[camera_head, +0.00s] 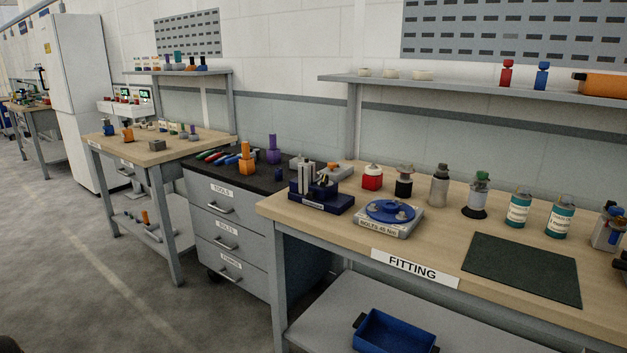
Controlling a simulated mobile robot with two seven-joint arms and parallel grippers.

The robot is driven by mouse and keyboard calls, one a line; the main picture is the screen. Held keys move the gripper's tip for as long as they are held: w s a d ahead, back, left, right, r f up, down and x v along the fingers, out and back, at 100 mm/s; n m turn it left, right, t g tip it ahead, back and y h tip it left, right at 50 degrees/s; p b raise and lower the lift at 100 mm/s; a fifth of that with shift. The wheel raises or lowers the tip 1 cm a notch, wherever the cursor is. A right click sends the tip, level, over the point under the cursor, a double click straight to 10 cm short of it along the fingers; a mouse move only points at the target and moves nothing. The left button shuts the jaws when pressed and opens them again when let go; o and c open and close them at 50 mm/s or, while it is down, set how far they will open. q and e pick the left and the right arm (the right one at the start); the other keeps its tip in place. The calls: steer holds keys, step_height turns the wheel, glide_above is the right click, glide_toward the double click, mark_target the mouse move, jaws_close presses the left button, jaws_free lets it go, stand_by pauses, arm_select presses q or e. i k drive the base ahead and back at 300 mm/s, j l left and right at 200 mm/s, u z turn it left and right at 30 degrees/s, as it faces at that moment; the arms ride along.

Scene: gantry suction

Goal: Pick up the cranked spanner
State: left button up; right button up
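I cannot pick out a cranked spanner for certain in the head view. A dark blue stand (322,201) with upright grey pieces is at the left end of the fitting bench (440,230). Several small tools with coloured handles (217,156) lie on the black top of the drawer cabinet (270,178), too small to tell apart. Neither of my grippers is in view.
The fitting bench holds a blue round fixture (389,211), a red-bodied item (372,177), teal-labelled cans (519,208) and a bare dark green mat (521,268). A blue bin (394,333) sits on its lower shelf. The floor (70,260) at left is clear.

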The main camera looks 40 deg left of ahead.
mark_target(202, 155)
steer(key=i+j+u, duration=1)
